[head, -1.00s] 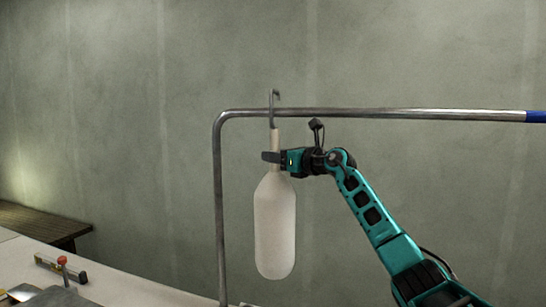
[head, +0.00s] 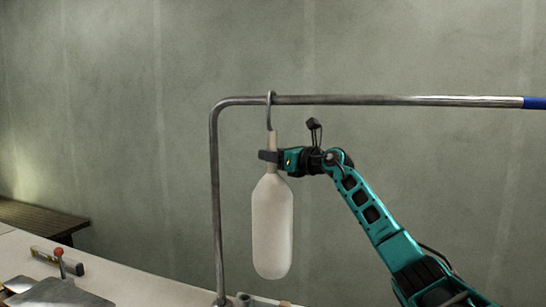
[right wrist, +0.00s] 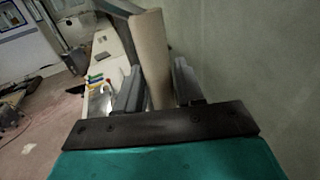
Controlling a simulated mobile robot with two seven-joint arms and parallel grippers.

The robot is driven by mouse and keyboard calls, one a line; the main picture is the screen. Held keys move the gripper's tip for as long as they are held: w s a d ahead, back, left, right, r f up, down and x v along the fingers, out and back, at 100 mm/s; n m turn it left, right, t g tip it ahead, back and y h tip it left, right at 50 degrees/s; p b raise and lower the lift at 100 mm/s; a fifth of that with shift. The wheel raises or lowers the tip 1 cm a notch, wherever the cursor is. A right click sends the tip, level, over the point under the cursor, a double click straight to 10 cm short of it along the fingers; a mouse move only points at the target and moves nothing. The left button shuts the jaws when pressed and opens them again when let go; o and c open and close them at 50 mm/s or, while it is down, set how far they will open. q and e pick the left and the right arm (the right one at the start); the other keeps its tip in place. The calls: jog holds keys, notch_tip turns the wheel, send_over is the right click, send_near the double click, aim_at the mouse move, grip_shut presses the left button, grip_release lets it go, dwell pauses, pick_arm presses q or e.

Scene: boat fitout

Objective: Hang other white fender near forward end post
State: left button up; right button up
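The white fender (head: 272,228) hangs upright beside the bent end post of the metal rail (head: 390,100). My right gripper (head: 270,156) is shut on the fender's narrow neck, below the hook. In the right wrist view the neck (right wrist: 151,58) stands between the two fingers. The end post (head: 216,200) runs down left of the fender, with a gap between them. My left gripper is not in view.
A pale worktop (head: 125,283) crosses the lower left, with a spirit level (head: 57,261), a red-knobbed tool (head: 59,254) and flat metal pieces (head: 55,293) on it. A wooden bench (head: 40,218) stands behind. A blue band (head: 534,103) marks the rail at right. The rail between is clear.

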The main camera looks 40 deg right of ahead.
jog(key=o, duration=0.4)
jog(key=shift+f, duration=0.25)
jog(key=shift+s+d+b, duration=0.1)
jog(key=shift+s+b, duration=0.2)
jog(key=shift+s, duration=0.3)
pick_arm(q)
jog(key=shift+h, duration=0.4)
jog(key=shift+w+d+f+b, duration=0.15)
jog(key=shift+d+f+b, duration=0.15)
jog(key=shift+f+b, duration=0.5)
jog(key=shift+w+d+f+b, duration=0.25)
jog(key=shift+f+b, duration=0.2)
jog(key=shift+b, duration=0.65)
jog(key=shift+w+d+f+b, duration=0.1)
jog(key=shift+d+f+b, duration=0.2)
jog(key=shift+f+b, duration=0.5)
pick_arm(e)
jog(key=shift+s+d+r, duration=0.1)
jog(key=shift+s+d, duration=0.05)
jog(key=shift+s, duration=1.8)
jog(key=shift+s+d+r, duration=0.1)
jog(key=shift+s+d, duration=0.05)
jog(key=shift+s, duration=1.8)
jog(key=shift+s+d, duration=0.15)
jog(key=shift+s, duration=1.8)
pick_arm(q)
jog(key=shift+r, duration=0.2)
